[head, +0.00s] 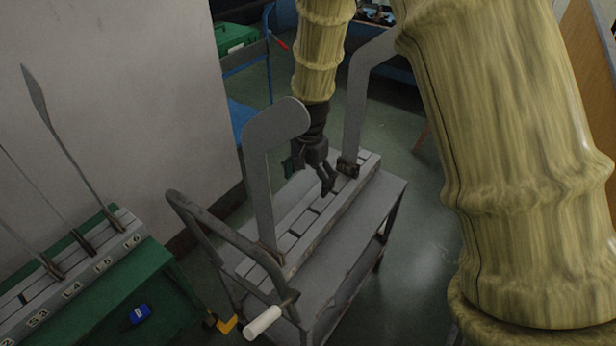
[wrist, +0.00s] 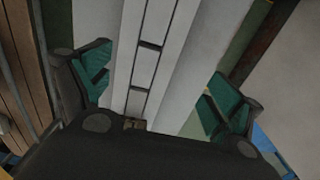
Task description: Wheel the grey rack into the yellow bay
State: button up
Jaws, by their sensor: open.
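The grey rack (head: 346,250) is a wheeled-looking cart with a push handle (head: 222,240) carrying a white grip (head: 263,323). A slotted rail runs along its top, and two flat grey foot-shaped boards (head: 262,180) stand upright in it. My gripper (head: 328,186) is over the rail between the two boards, fingers pointing down. In the wrist view its green-padded fingers (wrist: 160,88) are spread wide with the rail (wrist: 143,60) between them and nothing held. A yellow corner mark (head: 227,325) shows on the floor by the handle. The rest of the bay is hidden or out of view.
A green bench (head: 178,285) at left bears a labelled slotted rail with thin upright boards. A blue object (head: 141,314) lies near it. A pale wall (head: 120,90) stands behind. A blue trolley with a green box (head: 236,38) is at the back. Floor (head: 425,260) right of the rack is open.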

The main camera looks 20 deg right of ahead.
aim_at(309, 205)
notch_tip(309, 205, down, 11)
jog(key=shift+r+b, duration=0.2)
jog(key=shift+b, duration=0.2)
dwell(0.4)
